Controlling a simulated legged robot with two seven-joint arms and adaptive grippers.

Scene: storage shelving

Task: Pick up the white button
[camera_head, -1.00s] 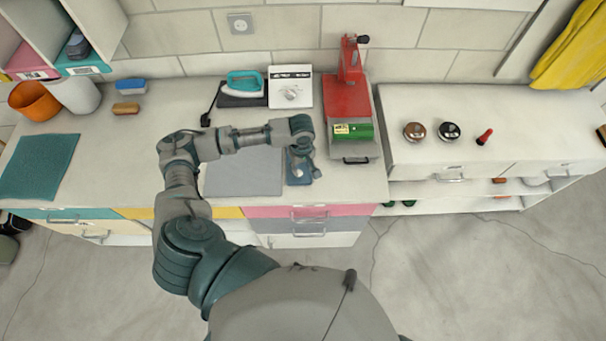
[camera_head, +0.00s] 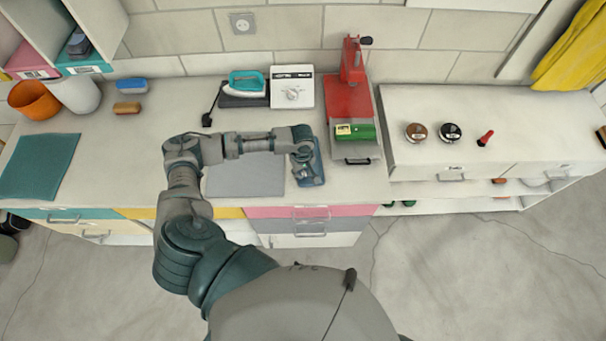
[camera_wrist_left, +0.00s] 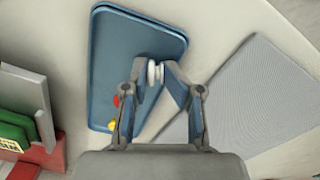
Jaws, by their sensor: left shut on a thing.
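The white button (camera_wrist_left: 155,72) is a small round disc pinched between the fingertips of my left gripper (camera_wrist_left: 154,74) in the left wrist view. It is over the blue tray (camera_wrist_left: 112,45); I cannot tell whether it still touches the tray. A red button (camera_wrist_left: 117,101) and a yellow button (camera_wrist_left: 112,126) lie in the tray, beside the left finger. In the head view my left gripper (camera_head: 309,175) points down at the tray (camera_head: 317,152), and the arm hides part of it; the button cannot be made out there. My right gripper is not in view.
A grey mat (camera_head: 240,175) lies left of the tray. A red press (camera_head: 352,95) with a green block (camera_head: 355,132) stands to its right. An iron (camera_head: 246,84) and a white device (camera_head: 292,93) are behind the arm.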

